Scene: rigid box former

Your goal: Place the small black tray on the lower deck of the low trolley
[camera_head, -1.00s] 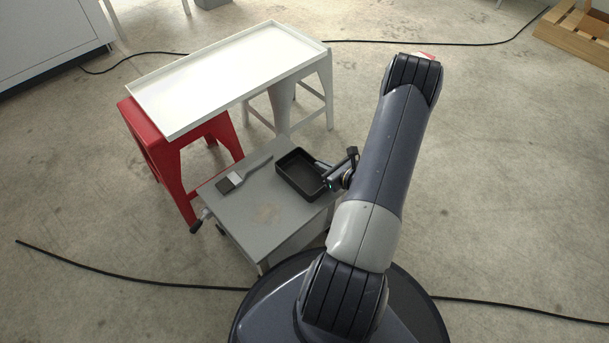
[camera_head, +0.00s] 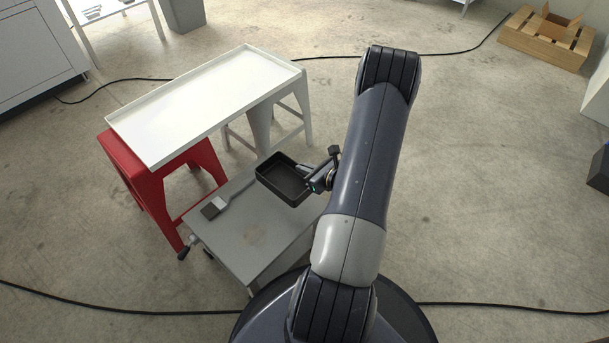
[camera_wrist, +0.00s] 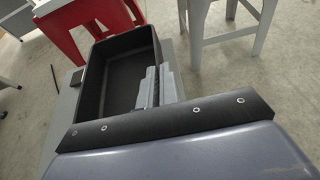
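The small black tray (camera_head: 272,188) is an open rectangular box with raised walls. My gripper (camera_head: 312,184) is shut on its right wall and holds it a little above a grey worktop. In the wrist view the tray (camera_wrist: 89,85) fills the upper middle, empty inside, with the gripper fingers (camera_wrist: 156,90) along its right wall. A white-framed unit (camera_head: 105,14) with a low shelf is cut off at the top left; I cannot tell whether it is the low trolley.
A brush (camera_head: 214,208) lies on the grey worktop (camera_head: 250,245). Behind it, a long white tray (camera_head: 205,100) spans a red stool (camera_head: 165,180) and a grey stool (camera_head: 260,125). A wooden crate (camera_head: 545,40) stands far right. Black cables cross the floor; the right floor is mostly clear.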

